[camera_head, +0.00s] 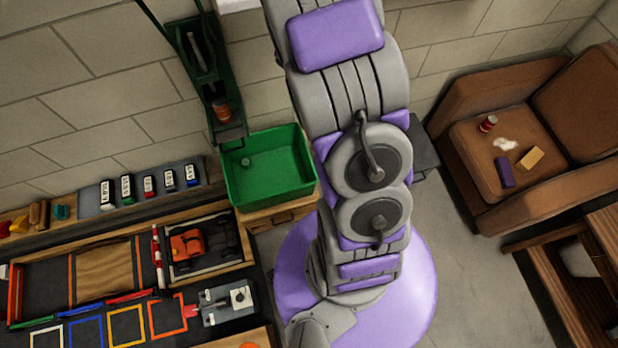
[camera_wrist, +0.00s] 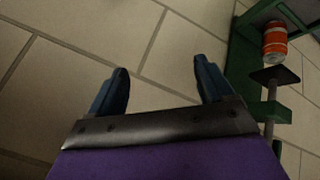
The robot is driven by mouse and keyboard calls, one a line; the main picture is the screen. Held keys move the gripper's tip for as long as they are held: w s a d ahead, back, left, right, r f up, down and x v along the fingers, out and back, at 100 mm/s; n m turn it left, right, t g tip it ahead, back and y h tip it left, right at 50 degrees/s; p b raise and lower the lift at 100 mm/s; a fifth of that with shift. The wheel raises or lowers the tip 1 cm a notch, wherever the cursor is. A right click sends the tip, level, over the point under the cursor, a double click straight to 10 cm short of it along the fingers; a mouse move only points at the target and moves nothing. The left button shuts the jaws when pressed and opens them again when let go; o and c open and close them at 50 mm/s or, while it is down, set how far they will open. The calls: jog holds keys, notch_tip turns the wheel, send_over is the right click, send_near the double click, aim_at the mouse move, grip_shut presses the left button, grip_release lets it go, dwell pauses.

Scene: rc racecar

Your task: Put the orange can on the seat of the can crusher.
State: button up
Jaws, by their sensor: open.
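The orange can (camera_head: 222,110) is at the lower end of the green can crusher (camera_head: 203,65) on the wall. In the wrist view, the orange and white can (camera_wrist: 275,42) is inside the green frame (camera_wrist: 240,70) at the upper right, against the crusher's end piece. A dark press plate (camera_wrist: 275,76) faces the can with a small gap. My gripper (camera_wrist: 160,70) is open, with two blue fingers and nothing between them. It faces bare wall, and the can is off to its right, apart from the fingers. My gripper is out of the head view.
A green bin (camera_head: 268,170) stands below the crusher on a wooden cabinet. A workbench with a tray holding an orange car (camera_head: 187,245) is at left. A brown armchair (camera_head: 525,125) with small items is at right. The wall before my fingers is clear.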

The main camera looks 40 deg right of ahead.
jog(key=s+a+r+m+g, duration=0.1)
jog(key=s+a+r+g, duration=0.1)
jog(key=s+a+r, duration=0.4)
jog(key=s+a+r+m+g, duration=0.1)
jog(key=s+r+m, duration=0.15)
jog(key=s, duration=0.55)
jog(key=s+a+r+g+y, duration=0.1)
jog(key=s+a+g, duration=0.1)
jog(key=s+a, duration=0.3)
jog(key=s+a+r+g+y, duration=0.1)
jog(key=s+a, duration=0.4)
jog(key=s, duration=0.7)
jog(key=s+a+r+g+y, duration=0.1)
jog(key=s+a+r+g, duration=0.1)
jog(key=s+a, duration=0.3)
jog(key=s+r, duration=0.1)
jog(key=s, duration=0.3)
jog(key=shift+s+a+r+g, duration=0.2)
jog(key=shift+s+r+g, duration=0.05)
jog(key=shift+g, duration=0.05)
